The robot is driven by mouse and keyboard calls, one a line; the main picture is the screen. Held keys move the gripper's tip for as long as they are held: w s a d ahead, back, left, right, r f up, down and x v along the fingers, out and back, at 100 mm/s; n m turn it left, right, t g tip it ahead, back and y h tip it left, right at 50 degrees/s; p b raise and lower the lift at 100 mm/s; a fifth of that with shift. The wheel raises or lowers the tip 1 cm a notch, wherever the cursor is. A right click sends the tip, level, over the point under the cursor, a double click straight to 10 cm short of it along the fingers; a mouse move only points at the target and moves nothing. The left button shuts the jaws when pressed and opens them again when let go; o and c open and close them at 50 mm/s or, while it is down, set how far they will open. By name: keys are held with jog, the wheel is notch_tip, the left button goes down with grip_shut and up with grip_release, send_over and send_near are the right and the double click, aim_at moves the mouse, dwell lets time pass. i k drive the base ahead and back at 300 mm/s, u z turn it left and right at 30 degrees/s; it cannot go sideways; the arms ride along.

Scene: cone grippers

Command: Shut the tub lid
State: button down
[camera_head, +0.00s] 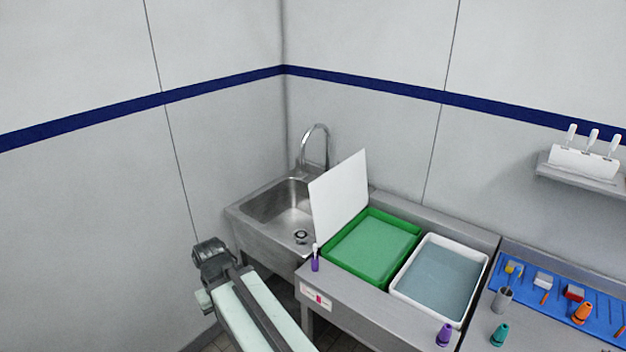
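The green tub (329,267) sits on the steel counter, filled with pale green liquid. A white panel, which looks like its lid (339,196), stands raised and slightly tilted along the tub's left side, so the tub is open on top. My arm reaches up from the bottom edge at the lower left, a pale link with a dark joint at its far end, left of and apart from the tub and lid. I cannot make out any gripper fingers; nothing of mine touches the lid.
A white tub (397,291) of grey-blue liquid stands right of the green one. A purple bottle (315,262) stands by the green tub's near left corner. A steel sink (272,217) with a tall tap lies behind left. A blue mat (543,266) with small tools lies right.

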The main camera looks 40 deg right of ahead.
aim_at(338, 197)
jog(key=z, duration=0.05)
jog(key=i, duration=0.9)
jog(key=u, duration=0.05)
